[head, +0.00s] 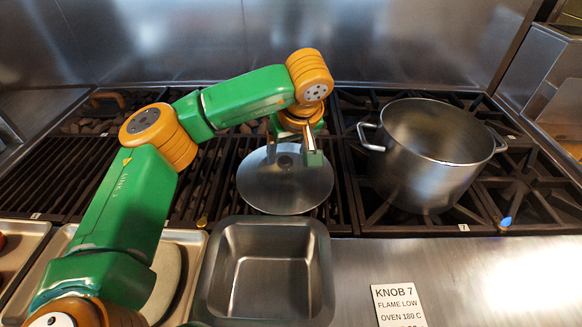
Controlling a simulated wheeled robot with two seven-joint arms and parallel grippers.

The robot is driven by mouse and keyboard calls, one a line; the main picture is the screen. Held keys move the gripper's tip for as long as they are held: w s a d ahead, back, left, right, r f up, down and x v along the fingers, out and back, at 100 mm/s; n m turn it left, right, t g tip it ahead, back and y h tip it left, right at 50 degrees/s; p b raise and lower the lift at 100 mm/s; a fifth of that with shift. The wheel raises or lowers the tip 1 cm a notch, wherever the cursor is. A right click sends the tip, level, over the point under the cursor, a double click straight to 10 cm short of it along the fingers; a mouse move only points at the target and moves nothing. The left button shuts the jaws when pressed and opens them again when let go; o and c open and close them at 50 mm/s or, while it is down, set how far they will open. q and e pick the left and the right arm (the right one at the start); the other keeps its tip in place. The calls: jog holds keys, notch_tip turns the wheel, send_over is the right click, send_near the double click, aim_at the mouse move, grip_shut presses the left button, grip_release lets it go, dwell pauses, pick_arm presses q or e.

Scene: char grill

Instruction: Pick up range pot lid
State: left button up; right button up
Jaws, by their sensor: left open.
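The range pot lid (287,191) is a round, flat metal disc. It lies on the dark grill grate left of the pot. My left gripper (313,157) is open above the far right part of the lid, pointing down. Whether its fingers touch the lid or its handle cannot be told; the gripper and wrist hide part of the lid's far side. A large steel pot (425,165) with two side handles stands open on the range burners to the right. My right gripper is not in view.
An empty steel pan (318,270) sits in front of the lid. Trays (192,250) are at the front left. A sign reading KNOB 7 (398,305) is on the clear steel counter (490,285) at the front right. A steel wall (400,40) stands behind.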

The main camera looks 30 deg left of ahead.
aim_at(285, 160)
pick_arm(q)
jog(key=p+x, duration=0.1)
jog(key=x, duration=0.3)
jog(key=shift+s+a, duration=0.15)
jog(key=shift+a, duration=0.05)
jog(key=shift+w+f, duration=0.3)
jog(key=shift+w, duration=0.05)
jog(key=shift+s+r, duration=0.15)
jog(key=shift+s, duration=0.05)
jog(key=c, duration=0.9)
grip_shut()
